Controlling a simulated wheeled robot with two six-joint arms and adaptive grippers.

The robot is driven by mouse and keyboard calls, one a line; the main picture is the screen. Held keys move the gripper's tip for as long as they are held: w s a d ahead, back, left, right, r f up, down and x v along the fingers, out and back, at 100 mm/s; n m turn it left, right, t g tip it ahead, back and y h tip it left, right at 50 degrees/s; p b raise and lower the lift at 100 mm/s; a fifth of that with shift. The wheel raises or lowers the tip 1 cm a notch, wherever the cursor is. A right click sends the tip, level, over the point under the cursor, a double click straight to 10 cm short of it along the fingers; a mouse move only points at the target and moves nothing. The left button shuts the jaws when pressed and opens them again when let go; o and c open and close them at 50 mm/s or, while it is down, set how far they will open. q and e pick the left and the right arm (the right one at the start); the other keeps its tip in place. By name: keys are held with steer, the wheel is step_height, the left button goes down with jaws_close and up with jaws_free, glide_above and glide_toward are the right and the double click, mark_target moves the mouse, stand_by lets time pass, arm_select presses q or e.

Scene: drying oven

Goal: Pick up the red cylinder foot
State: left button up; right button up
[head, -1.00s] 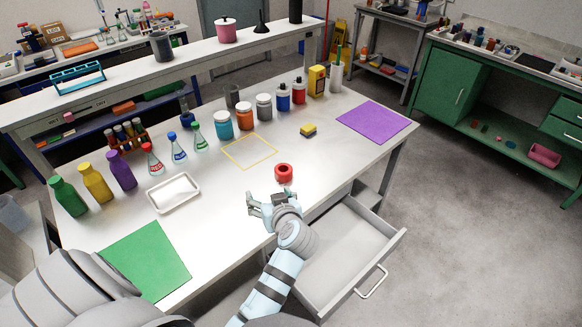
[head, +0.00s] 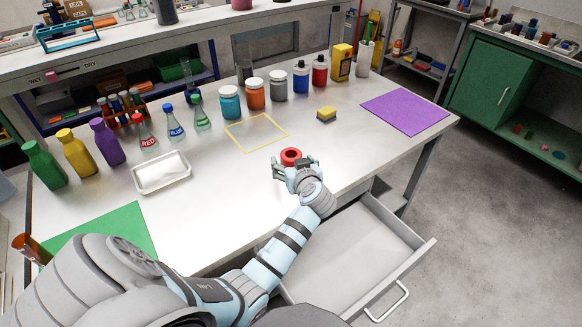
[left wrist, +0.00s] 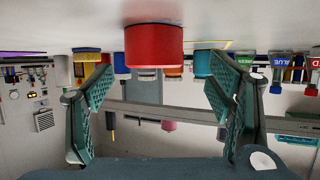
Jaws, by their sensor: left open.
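The red cylinder foot (head: 291,155) stands on the white table near its front edge, a short ring with a dark centre hole. In the left wrist view, which looks upside down, the red foot (left wrist: 154,47) is a plain red cylinder beyond the fingertips and roughly between them. My left gripper (head: 291,170) is open and low over the table, just on the near side of the foot. Its two green padded fingers (left wrist: 160,85) are spread wide with nothing between the pads. My right gripper is out of view.
A white tray (head: 161,173) is to the left, a purple mat (head: 405,111) to the right. An open drawer (head: 350,255) juts out below the front edge.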

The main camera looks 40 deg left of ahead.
mark_target(290, 152)
arm_select(q)
steer(key=b+x, duration=0.4)
steer(key=x, duration=0.1)
steer(key=shift+w+r, duration=0.1)
steer(key=shift+w, duration=0.3)
steer(key=shift+w+a+r, duration=0.1)
steer(key=shift+r, duration=0.05)
steer(key=c, duration=1.2)
steer(key=shift+r, duration=0.1)
